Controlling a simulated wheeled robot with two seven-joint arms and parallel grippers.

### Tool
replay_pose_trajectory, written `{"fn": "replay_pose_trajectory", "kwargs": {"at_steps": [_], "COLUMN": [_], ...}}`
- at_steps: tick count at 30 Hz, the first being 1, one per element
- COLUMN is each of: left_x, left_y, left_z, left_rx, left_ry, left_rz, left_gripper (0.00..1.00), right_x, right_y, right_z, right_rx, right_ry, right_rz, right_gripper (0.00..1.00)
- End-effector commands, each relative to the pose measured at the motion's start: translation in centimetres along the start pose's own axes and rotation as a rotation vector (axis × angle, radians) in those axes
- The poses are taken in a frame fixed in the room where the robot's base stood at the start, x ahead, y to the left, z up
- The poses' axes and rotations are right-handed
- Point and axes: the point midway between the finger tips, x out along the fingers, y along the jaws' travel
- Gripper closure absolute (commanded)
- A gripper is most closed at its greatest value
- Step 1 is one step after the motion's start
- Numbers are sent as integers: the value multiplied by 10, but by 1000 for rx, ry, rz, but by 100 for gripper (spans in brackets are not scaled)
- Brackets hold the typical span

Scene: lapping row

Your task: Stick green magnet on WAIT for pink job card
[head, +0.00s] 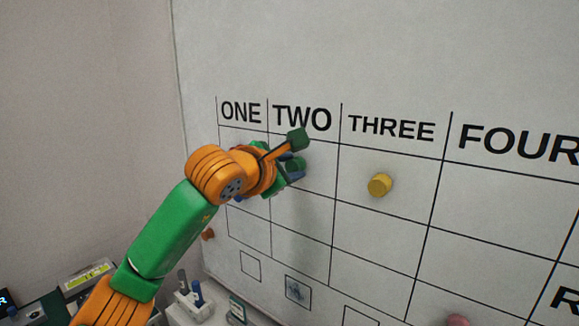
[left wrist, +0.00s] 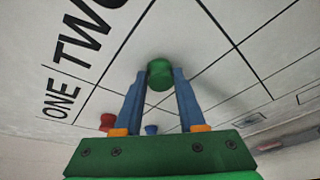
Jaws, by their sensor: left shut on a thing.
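My left gripper (head: 296,166) is in front of the whiteboard (head: 280,50), over the first row of the TWO column. In the left wrist view its two blue fingers (left wrist: 160,88) are shut on a green round magnet (left wrist: 160,74). The magnet is hard to make out in the head view, and I cannot tell whether it touches the board. No WAIT label and no pink job card can be made out. My right gripper is not in view.
A yellow magnet (head: 380,184) sits in the THREE column. The left wrist view shows a red magnet (left wrist: 107,121) and a blue one (left wrist: 151,129). Outlined squares (head: 298,291) are low on the board.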

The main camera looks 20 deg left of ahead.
Motion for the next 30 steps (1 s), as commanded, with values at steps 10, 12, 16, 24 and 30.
{"fn": "replay_pose_trajectory", "kwargs": {"at_steps": [10, 12, 16, 24, 30], "left_x": [0, 0, -4, -57, -56], "left_y": [0, 0, -1, -3, -51], "left_z": [0, 0, -1, -2, 21], "left_rx": [0, 0, 0, 1, -23], "left_ry": [-1, -1, -1, -4, -152], "left_rz": [0, 0, 2, 4, -159], "left_gripper": [26, 26, 26, 26, 26], "right_x": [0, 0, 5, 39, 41], "right_y": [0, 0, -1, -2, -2], "right_z": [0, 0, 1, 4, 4], "right_rx": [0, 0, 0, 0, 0], "right_ry": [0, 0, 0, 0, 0], "right_rz": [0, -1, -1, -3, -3], "right_gripper": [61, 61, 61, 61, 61]}}
